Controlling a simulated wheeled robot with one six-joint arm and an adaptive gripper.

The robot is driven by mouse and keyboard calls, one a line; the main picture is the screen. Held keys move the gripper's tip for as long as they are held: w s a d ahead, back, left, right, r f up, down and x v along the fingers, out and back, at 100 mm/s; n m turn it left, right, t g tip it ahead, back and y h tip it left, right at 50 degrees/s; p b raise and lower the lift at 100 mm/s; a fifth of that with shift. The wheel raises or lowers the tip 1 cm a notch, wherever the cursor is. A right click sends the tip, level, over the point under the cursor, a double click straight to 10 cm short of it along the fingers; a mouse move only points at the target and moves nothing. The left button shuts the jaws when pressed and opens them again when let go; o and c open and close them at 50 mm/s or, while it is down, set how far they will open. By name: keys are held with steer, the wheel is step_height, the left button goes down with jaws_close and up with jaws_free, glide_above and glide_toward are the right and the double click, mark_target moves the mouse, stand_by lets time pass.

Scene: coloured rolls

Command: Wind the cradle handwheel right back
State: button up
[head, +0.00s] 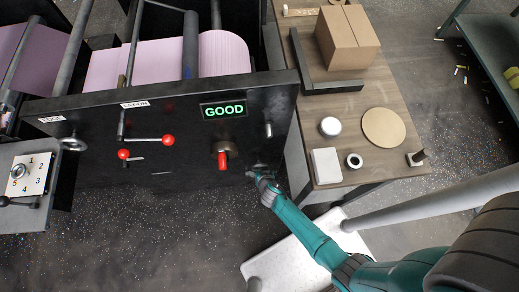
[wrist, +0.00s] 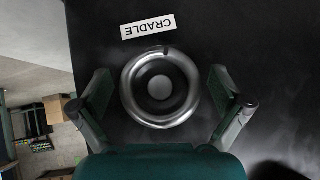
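My gripper (wrist: 162,85) is open, one finger on each side of the wheel, with a dark gap visible between each finger and the rim. In the head view my gripper (head: 261,177) is at the lower right of the machine's front panel and mostly hides the wheel.
The panel carries red-knobbed levers (head: 154,139), a red handle (head: 223,160), a lit GOOD display (head: 224,110) and another handwheel (head: 74,144) at left. A wooden table (head: 320,95) with a cardboard box (head: 347,38) stands close to the right of my gripper. Speckled floor lies open in front.

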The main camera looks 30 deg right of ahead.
steer(key=c, duration=0.9)
steer(key=shift+c, duration=0.2)
steer(key=shift+n+g+h, duration=0.5)
steer(key=shift+n+h, duration=0.2)
steer(key=shift+h, duration=0.4)
steer(key=n+g+h, duration=0.1)
steer(key=n+h, duration=0.1)
steer(key=h, duration=0.1)
steer(key=shift+h, duration=0.3)
steer(key=n+h, duration=0.2)
steer(key=h, duration=0.1)
steer(key=shift+d+r+g, duration=0.1)
steer(key=shift+g, duration=0.2)
steer(key=shift+s+d+n+h, duration=0.1)
steer(key=shift+n+h, duration=0.4)
steer(key=shift+h, duration=0.4)
steer(key=o, duration=1)
steer(key=shift+o, duration=0.2)
